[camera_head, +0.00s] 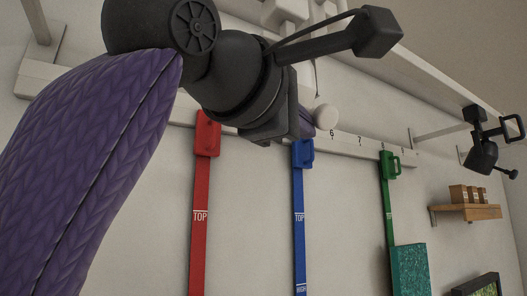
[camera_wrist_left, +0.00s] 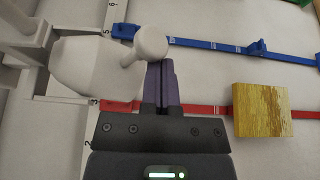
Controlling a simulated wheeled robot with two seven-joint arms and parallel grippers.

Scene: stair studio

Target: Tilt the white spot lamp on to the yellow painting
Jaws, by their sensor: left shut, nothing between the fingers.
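The white spot lamp (camera_wrist_left: 88,68) fills the upper left of the left wrist view, with a round white knob (camera_wrist_left: 151,42) on its side. In the head view the knob (camera_head: 326,117) shows just right of my gripper; most of the lamp is hidden behind my wrist. My left gripper (camera_wrist_left: 161,66) is shut and empty, its purple fingertips close under the knob; I cannot tell whether they touch it. The yellow painting (camera_wrist_left: 262,110) hangs at the right of the left wrist view, over the red strap. My right gripper is not in view.
Red (camera_head: 200,215), blue (camera_head: 299,215) and green (camera_head: 388,200) straps hang from a numbered white rail (camera_head: 375,150). A black spot lamp (camera_head: 482,153) is at the far right, above a wooden shelf (camera_head: 468,212). A teal panel (camera_head: 409,270) hangs below the green strap.

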